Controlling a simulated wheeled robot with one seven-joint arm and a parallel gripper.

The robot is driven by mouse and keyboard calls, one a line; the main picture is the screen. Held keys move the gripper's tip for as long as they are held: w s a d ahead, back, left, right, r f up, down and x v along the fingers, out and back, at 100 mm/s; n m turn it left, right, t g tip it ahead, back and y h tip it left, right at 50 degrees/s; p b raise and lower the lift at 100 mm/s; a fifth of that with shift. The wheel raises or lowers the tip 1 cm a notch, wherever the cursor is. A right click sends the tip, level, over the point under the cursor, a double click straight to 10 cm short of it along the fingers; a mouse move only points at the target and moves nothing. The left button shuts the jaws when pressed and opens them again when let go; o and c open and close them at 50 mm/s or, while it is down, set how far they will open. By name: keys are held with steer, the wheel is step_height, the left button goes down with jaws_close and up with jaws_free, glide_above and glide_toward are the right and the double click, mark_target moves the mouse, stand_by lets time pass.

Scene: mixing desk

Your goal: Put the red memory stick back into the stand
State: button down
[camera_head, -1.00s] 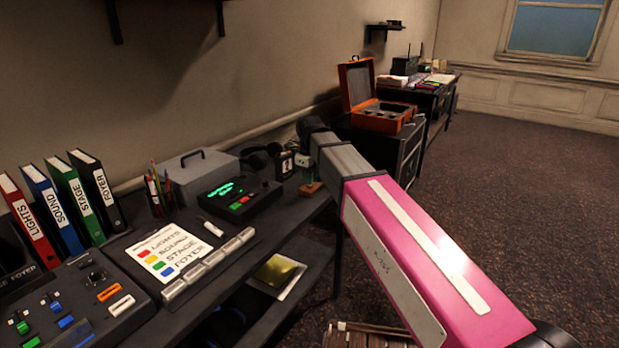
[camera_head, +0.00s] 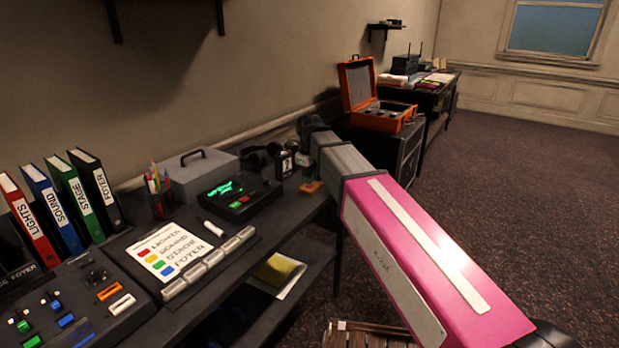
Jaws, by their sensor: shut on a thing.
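A small wooden block (camera_head: 311,187), which looks like the stand, sits near the far right end of the desk. My arm reaches in from the lower right and its dark wrist ends above this block. My gripper (camera_head: 307,172) points down there, small and partly hidden by the arm, close over the block. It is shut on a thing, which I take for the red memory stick. The stick is too small to make out, and I cannot tell whether it touches the block.
The desk holds a black unit with a green display (camera_head: 240,195), a grey box (camera_head: 202,169), headphones (camera_head: 260,157), a pen cup (camera_head: 160,201), a label sheet (camera_head: 176,250) and binders (camera_head: 72,205). An open orange case (camera_head: 383,118) stands beyond. Floor on the right is clear.

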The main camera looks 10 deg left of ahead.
steer(key=shift+f, duration=0.5)
stand_by(0.4)
steer(key=c, duration=1.2)
jaws_free()
steer(key=shift+o, duration=0.2)
